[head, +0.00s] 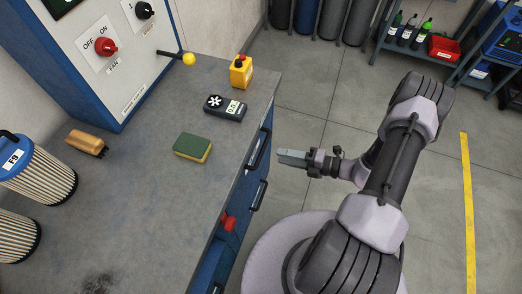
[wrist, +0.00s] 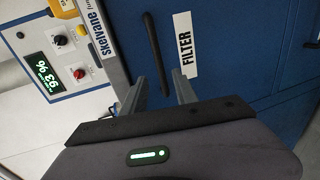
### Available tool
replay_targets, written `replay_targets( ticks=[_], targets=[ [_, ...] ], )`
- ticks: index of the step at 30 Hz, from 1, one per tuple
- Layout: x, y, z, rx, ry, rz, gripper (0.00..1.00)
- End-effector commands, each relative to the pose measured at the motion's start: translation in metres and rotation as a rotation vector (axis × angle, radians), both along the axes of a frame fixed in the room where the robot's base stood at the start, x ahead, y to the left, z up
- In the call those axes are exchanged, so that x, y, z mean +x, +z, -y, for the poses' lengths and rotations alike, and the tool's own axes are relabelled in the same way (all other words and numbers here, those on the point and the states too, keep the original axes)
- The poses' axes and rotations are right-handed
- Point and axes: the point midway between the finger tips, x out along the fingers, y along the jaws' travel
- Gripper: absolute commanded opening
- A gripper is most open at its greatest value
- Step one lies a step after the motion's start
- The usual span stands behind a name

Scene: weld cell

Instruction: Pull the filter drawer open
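The filter drawer shows in the wrist view as a blue front (wrist: 225,60) with a white "FILTER" label (wrist: 185,45). Its black bar handle (wrist: 154,50) stands beside the label. My gripper (wrist: 161,78) is open, with its two fingers apart and nothing between them. The lower end of the handle appears between the fingertips, and I cannot tell how far ahead it is. In the head view my gripper (head: 282,156) is right of the bench's blue drawer side, pointing left. Two dark handles (head: 260,148) (head: 259,195) show there, their labels unreadable. The filter drawer looks shut.
The bench top (head: 150,190) holds a green-yellow sponge (head: 192,147), a dark meter (head: 225,107), a yellow button box (head: 241,71), a brush (head: 87,143) and pleated filters (head: 40,175). A red item (head: 229,222) sits on the bench side. The floor (head: 300,100) beyond is clear.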

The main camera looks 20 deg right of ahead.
Motion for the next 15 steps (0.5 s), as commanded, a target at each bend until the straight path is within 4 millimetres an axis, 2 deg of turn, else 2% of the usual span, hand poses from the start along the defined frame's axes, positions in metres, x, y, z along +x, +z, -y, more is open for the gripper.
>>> replay_targets(
  ticks=[3, 6, 10, 15],
  targets=[
    [0.019, -0.009, -0.029, 0.001, 0.007, -0.001, 0.35],
    [0.032, -0.014, -0.047, 0.0, 0.006, 0.001, 0.35],
    [0.044, -0.017, -0.062, -0.001, 0.004, 0.001, 0.35],
    [0.05, -0.018, -0.07, -0.001, 0.002, 0.001, 0.35]
  ],
)
